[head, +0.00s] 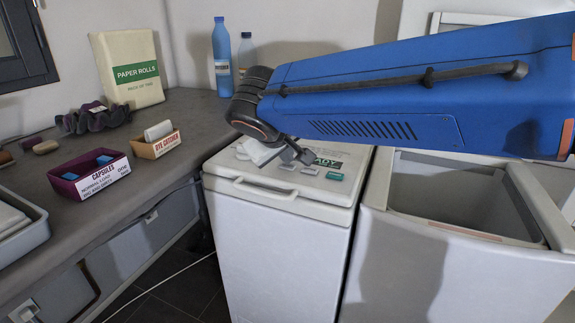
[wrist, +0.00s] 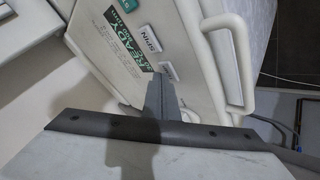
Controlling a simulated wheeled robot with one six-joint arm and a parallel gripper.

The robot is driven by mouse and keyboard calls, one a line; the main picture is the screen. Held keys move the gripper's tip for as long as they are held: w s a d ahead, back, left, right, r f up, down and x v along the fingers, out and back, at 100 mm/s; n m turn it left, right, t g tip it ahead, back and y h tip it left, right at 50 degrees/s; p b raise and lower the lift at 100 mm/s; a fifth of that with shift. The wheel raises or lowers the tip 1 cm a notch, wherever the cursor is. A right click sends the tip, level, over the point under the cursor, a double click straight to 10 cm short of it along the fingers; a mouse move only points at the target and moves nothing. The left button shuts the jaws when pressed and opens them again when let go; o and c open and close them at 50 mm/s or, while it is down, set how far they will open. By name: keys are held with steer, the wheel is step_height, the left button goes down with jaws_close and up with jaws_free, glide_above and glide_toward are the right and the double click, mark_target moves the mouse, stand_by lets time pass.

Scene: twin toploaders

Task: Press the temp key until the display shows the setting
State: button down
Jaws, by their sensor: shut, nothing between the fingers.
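The left toploader (head: 278,240) is white, with a row of keys on its lid. In the wrist view one key reads SPIN (wrist: 152,38), and a pale key (wrist: 168,70) lies just beyond my fingertips, its lettering not readable. I cannot tell which key is temp. A teal key (head: 334,176) sits at the right of the row. A panel with the word READY (wrist: 122,35) lies beside the keys; its smaller text is not legible. My gripper (head: 303,157) is shut and empty, low over the lid near the keys; contact is not clear.
A second toploader (head: 400,260) stands open at right, under my blue arm. The counter (head: 140,200) at left holds a capsules box (head: 90,180), a dye catcher box (head: 155,143), a paper rolls pack (head: 127,70) and blue bottles (head: 222,55). A handle (wrist: 240,60) edges the lid.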

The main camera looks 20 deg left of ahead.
mark_target(286, 171)
steer(key=shift+r, duration=0.75)
steer(key=shift+r, duration=0.1)
steer(key=shift+r, duration=2.4)
steer(key=shift+s, duration=0.1)
